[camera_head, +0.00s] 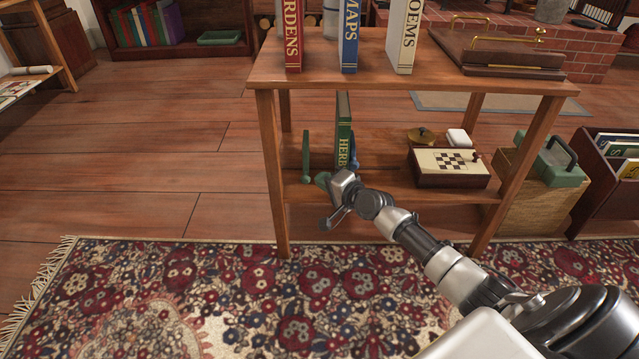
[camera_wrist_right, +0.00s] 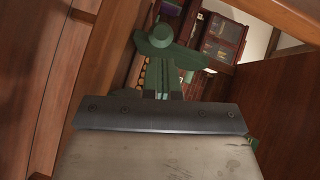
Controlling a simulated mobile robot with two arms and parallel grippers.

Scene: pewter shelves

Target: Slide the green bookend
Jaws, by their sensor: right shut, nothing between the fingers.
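The green bookend (camera_head: 306,152) stands upright on the lower shelf, left of the green book marked HERB (camera_head: 343,145), with a gap between them. My right gripper (camera_head: 324,181) is at the front of the lower shelf, just right of the bookend's foot and low in front of the book. Its fingers are shut with nothing between them. In the right wrist view, a green piece with a round knob (camera_wrist_right: 157,40) lies just beyond my gripper (camera_wrist_right: 162,88). I cannot tell whether they touch. My left gripper is not in view.
The top board (camera_head: 400,75) carries several upright books and a wooden tray (camera_head: 500,55). A chessboard box (camera_head: 448,167) and a brass-coloured lidded pot (camera_head: 422,137) stand right on the lower shelf. The lower shelf's left end is clear. A patterned rug (camera_head: 200,290) lies in front.

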